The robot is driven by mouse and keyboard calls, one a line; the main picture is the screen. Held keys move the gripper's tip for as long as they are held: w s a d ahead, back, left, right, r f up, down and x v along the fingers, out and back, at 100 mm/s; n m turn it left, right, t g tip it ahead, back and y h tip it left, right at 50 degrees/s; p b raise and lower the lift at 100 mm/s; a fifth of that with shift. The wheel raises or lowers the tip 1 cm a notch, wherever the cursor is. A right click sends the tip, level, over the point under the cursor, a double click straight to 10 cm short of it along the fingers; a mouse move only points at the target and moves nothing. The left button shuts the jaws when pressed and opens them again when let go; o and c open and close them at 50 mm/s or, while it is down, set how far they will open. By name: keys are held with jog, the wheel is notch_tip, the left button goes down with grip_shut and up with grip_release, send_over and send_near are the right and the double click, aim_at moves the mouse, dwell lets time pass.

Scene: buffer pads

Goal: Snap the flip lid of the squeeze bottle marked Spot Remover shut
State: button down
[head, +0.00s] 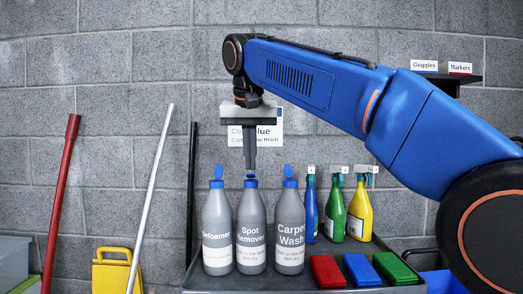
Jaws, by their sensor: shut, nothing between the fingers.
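The squeeze bottle marked Spot Remover (251,228) stands upright in the middle of a row of three grey bottles on the tray. My gripper (250,170) points straight down over it, shut and empty. Its fingertips are right at the top of the blue cap (250,183), touching or just above it; I cannot tell which. No lid sticks up above this cap, but the fingertips partly cover the spot, so I cannot tell whether its lid is fully shut.
The Defoamer bottle (217,230) and the Carpet Wash bottle (289,230) stand close on either side, their blue lids raised. Spray bottles (334,208) stand behind right. Red, blue and green pads (361,269) lie on the dark tray (300,283). Poles lean left.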

jog(key=shift+s+f, duration=0.1)
jog(key=shift+f, duration=0.1)
dwell(0.3)
jog(key=shift+s+a+f+t, duration=0.1)
jog(key=shift+s+f+t, duration=0.35)
jog(key=shift+t, duration=0.45)
jog(key=shift+s+f+t, duration=0.4)
jog(key=shift+t, duration=0.5)
jog(key=shift+s+f, duration=0.1)
jog(key=shift+f, duration=0.25)
jog(key=shift+r, duration=0.1)
jog(key=shift+r, duration=0.7)
jog(key=shift+r, duration=0.1)
